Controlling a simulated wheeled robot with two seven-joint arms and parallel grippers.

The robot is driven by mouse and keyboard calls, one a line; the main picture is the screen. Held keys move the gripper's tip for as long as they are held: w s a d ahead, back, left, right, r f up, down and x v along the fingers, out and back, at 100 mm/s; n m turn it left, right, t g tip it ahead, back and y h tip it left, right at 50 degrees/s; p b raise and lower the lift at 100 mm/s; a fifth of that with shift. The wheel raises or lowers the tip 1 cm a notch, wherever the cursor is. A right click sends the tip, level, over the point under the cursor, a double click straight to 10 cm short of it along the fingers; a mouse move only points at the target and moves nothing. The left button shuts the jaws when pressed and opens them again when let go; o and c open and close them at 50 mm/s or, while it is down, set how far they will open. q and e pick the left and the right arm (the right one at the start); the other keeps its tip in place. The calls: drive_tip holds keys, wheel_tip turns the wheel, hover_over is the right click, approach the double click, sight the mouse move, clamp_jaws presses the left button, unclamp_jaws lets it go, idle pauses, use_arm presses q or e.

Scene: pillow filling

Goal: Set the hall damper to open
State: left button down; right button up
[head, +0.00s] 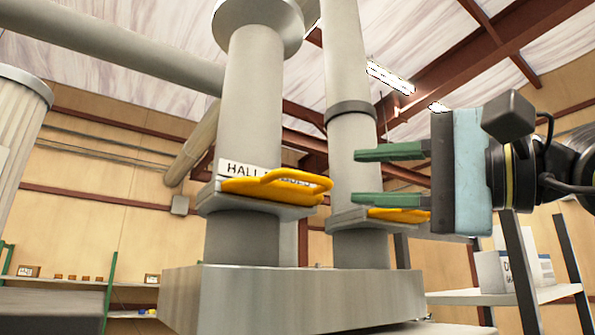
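The hall damper is a grey flange with a yellow handle (275,186) on a thick vertical pipe (252,105) left of centre. A white label (238,168) reading "HALL" sits just above the handle, and its right part is covered by it. My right gripper (358,176) comes in from the right with its green fingers apart, one above the other, pointing left. Nothing is seen between the fingers. The fingertips show right of the hall handle, overlapping the second pipe; a gap shows between them and the handle. My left gripper is not in view.
A second pipe (346,80) stands to the right with its own yellow damper handle (398,215), just below my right gripper. Both pipes rise from a grey metal box (290,298). Shelving (555,292) stands at the right, and more shelves with small boxes at the left.

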sight(312, 175)
drive_tip(key=p+x, duration=0.3)
drive_tip(key=x, duration=0.7)
drive_tip(key=shift+w+a, duration=0.15)
drive_tip(key=shift+a, duration=0.15)
drive_tip(key=shift+d+r, duration=0.1)
drive_tip(key=c, duration=0.7)
drive_tip(key=shift+r, duration=0.1)
